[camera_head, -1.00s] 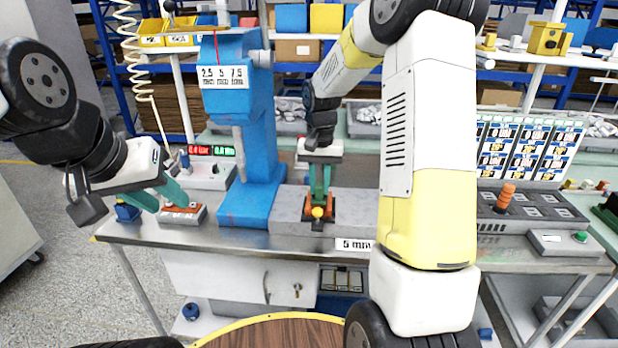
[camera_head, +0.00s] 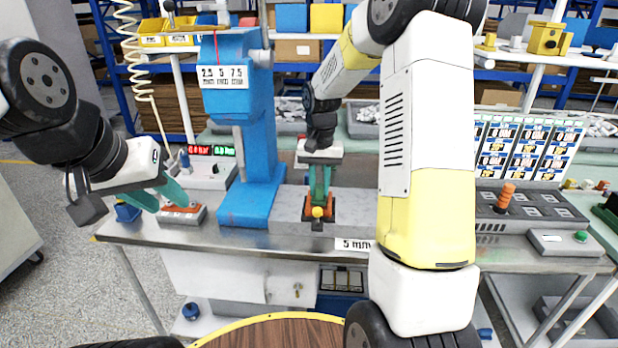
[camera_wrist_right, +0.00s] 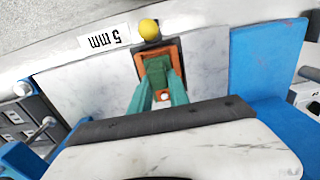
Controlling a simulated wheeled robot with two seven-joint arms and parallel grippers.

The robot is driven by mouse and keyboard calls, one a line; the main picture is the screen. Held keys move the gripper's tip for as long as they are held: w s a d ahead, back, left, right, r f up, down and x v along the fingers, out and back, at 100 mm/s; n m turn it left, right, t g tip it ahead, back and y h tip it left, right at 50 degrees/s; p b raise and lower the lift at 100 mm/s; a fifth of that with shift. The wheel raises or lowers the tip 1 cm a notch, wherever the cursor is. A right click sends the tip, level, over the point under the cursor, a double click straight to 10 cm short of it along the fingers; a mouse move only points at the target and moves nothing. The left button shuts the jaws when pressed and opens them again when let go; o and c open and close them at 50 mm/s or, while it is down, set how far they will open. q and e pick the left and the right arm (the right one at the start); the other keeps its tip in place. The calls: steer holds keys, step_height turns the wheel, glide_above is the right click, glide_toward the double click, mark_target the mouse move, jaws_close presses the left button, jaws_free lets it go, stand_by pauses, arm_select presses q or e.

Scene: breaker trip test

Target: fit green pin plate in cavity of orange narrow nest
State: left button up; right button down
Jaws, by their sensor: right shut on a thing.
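The orange nest (camera_head: 334,216) sits on a pale grey block at mid-table, with a yellow ball (camera_head: 317,212) at its front. It also shows in the right wrist view (camera_wrist_right: 139,62). My right gripper (camera_head: 319,192) points straight down over it, shut on the green pin plate (camera_wrist_right: 156,70). The plate lies within the orange outline in the wrist view; the fingers partly hide it, and I cannot tell whether it is fully seated. My left gripper (camera_head: 160,199) is open, its fingers spread near a grey box with an orange top (camera_head: 184,211) at the table's left.
A blue press (camera_head: 246,130) stands left of the nest, close to my right gripper. A "5 mm" label (camera_head: 354,245) is at the block's front right.

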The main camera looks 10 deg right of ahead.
mark_target(320, 184)
steer(key=shift+f, duration=0.75)
steer(key=c, duration=1.2)
jaws_free()
steer(key=shift+o, duration=0.2)
steer(key=shift+r, duration=3.9)
steer(key=shift+r, duration=0.1)
steer(key=s+r+n+t, duration=0.2)
steer(key=s+r, duration=0.7)
steer(key=s, duration=0.1)
steer(key=s+a+r+n+t+y, duration=0.1)
steer(key=s+t, duration=0.3)
steer(key=s, duration=1)
steer(key=shift+s+a+r+n+y, duration=0.15)
steer(key=shift+a+r+n+y, duration=0.1)
steer(key=shift+a+n+y, duration=0.25)
